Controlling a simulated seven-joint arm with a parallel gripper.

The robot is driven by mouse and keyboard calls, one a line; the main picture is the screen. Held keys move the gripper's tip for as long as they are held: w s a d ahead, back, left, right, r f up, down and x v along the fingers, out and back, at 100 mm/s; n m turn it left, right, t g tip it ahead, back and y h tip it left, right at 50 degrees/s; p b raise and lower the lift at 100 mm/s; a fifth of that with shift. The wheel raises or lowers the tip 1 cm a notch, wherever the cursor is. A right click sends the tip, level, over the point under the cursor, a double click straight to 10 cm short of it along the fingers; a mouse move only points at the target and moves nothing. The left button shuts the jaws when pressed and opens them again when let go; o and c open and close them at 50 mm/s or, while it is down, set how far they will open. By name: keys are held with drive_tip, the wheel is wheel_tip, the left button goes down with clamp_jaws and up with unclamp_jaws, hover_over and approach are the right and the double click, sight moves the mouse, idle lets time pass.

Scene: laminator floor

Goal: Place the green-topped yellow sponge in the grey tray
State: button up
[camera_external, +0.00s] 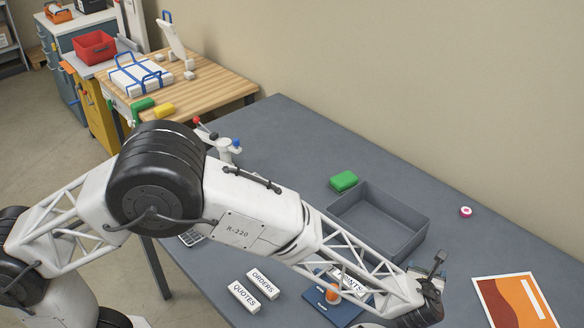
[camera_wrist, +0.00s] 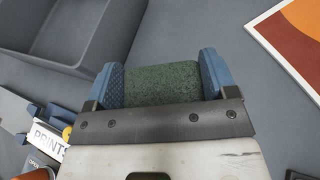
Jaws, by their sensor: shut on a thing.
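My gripper (camera_wrist: 160,75) has blue ridged fingers and is shut on a block with a dark green, rough top, which looks like the green-topped sponge (camera_wrist: 162,84). Its yellow part is hidden. In the external view my wrist is at the lower right, and the fingers and held block cannot be made out. The empty grey tray (camera_external: 392,210) stands on the table, up and left of my wrist. Part of the tray (camera_wrist: 92,52) shows at the upper left of the wrist view, apart from the held block.
A bright green block (camera_external: 343,181) lies behind the tray. A red-and-white round thing (camera_external: 465,211) and an orange print (camera_external: 516,302) lie to the right. White signs labelled ORDERS (camera_external: 262,284) and QUOTES (camera_external: 243,296) and a blue item (camera_external: 322,306) are in front.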

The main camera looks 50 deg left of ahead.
drive_tip(key=shift+f, duration=0.75)
drive_tip(key=shift+f, duration=1.85)
drive_tip(key=shift+f, duration=0.15)
drive_tip(key=o, duration=0.8)
drive_tip(key=shift+r, duration=0.2)
drive_tip(key=v, duration=1.2)
drive_tip(key=shift+d, duration=0.1)
